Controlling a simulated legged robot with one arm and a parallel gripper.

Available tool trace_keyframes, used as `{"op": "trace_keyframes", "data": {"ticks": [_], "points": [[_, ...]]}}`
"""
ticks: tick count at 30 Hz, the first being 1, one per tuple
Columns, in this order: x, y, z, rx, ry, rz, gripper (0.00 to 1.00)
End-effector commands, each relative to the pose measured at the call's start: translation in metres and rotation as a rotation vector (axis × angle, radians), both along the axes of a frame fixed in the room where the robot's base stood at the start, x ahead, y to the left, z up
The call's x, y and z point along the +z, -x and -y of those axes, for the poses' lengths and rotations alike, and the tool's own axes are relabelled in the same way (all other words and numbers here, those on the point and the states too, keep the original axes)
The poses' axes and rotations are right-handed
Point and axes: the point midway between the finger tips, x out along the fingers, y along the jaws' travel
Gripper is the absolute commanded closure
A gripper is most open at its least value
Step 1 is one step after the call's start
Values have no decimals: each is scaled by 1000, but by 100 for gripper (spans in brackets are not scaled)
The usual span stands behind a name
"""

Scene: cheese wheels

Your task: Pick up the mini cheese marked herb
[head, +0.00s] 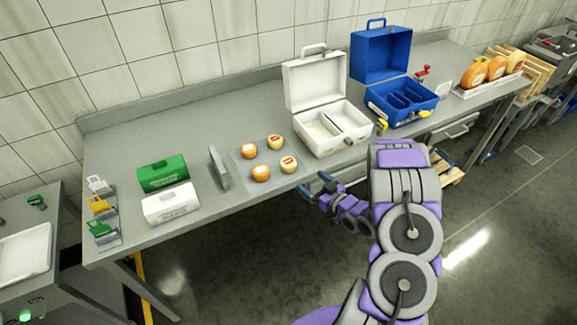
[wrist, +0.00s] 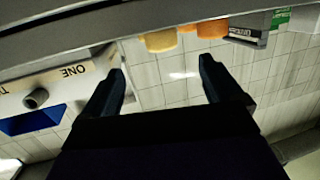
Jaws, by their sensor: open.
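Several mini cheeses sit on a pale mat (head: 236,153) on the grey table. Two are orange, a back one (head: 249,151) and a front one (head: 261,173). My gripper (head: 316,186) is open and empty at the table's front edge, right of the cheeses. In the wrist view, my gripper (wrist: 160,80) has its fingers spread, with a yellow cheese (wrist: 160,41) and an orange cheese (wrist: 206,29) beyond.
An open white case (head: 333,146) stands right of the mat, with an open blue case (head: 403,106) beyond it. A grey upright plate (head: 219,167) stands left of the mat. Green (head: 162,173) and white (head: 171,205) boxes lie farther left. The table's back strip is clear.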

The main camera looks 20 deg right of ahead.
Motion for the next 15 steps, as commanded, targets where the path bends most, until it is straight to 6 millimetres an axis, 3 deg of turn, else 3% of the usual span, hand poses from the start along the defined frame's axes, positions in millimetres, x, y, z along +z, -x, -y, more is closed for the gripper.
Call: {"op": "trace_keyframes", "data": {"ticks": [9, 15], "points": [[-11, -59, -15, 2, 1, -1, 7], [-13, -80, -19, 0, 1, 0, 7]]}}
